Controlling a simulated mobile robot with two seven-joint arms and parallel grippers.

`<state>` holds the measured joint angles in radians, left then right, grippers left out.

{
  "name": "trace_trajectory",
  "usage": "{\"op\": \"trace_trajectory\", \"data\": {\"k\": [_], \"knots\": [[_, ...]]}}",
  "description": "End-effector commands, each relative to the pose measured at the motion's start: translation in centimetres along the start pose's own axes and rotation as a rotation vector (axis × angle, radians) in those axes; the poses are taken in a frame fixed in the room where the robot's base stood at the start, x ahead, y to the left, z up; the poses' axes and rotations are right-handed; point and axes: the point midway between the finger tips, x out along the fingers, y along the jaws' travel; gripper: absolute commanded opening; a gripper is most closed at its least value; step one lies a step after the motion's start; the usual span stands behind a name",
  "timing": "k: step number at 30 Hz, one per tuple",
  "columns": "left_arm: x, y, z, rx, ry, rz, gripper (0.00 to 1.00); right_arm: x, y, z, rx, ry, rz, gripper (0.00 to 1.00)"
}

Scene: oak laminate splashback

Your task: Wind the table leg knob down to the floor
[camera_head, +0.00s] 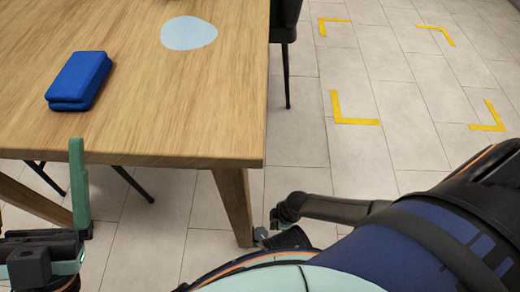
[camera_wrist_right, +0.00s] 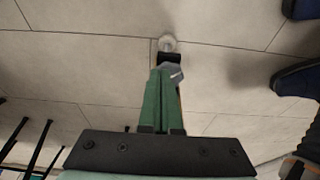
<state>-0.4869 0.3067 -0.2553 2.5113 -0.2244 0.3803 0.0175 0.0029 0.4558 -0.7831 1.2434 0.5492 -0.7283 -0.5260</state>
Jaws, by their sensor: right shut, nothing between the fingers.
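The wooden table (camera_head: 150,120) has a tapered leg (camera_head: 232,200) at its near right corner. A small grey piece (camera_head: 261,234) shows by the foot of this leg, beside my right arm. In the right wrist view, a grey knob-like piece (camera_wrist_right: 174,72) with a white mark sits beyond the fingertips, with a black part and a pale round foot (camera_wrist_right: 168,44) past it on the floor. My right gripper (camera_wrist_right: 163,78) is shut and empty, its green fingers in front of the leg; whether they touch the knob I cannot tell. My left gripper (camera_head: 80,190) is partly in view, away from the leg.
A blue folded case (camera_head: 79,81) and a pale blue oval mat (camera_head: 189,33) lie on the tabletop. A black chair (camera_head: 285,25) stands behind the table. Yellow corner marks (camera_head: 355,121) frame clear tiled floor at the right. Dark blue shapes (camera_wrist_right: 298,78) show at the right wrist view's edge.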

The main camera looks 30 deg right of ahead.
Motion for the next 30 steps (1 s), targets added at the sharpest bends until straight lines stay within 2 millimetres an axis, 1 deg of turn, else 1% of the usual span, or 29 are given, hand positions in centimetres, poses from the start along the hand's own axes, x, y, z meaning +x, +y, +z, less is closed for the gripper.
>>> {"op": "trace_trajectory", "data": {"k": [1, 3, 7, 12, 17, 30], "knots": [[-0.9, 0.5, 1.1, 0.001, -0.007, 0.001, 0.94, 1.3, 0.0, 0.4, 0.000, 0.000, 0.000, 0.00], [-1.4, 0.9, 1.7, 0.005, -0.014, 0.003, 0.94, 2.0, 0.0, 0.6, 0.000, 0.000, 0.001, 0.00], [-1.5, 1.2, 1.9, 0.005, -0.018, 0.005, 0.94, 3.1, 0.0, 0.8, 0.000, -0.002, 0.001, 0.00], [-1.3, 1.1, 1.6, 0.003, -0.018, 0.006, 0.94, 3.8, 0.0, 0.9, 0.000, 0.000, 0.000, 0.00], [-1.3, 1.1, 1.6, 0.003, -0.017, 0.006, 0.94, 4.1, 0.0, 1.0, 0.000, 0.000, 0.000, 0.00], [-1.3, 1.0, 1.6, 0.010, -0.017, 0.010, 0.94, 4.1, 0.0, 0.9, 0.000, 0.001, 0.000, 0.00]]}}
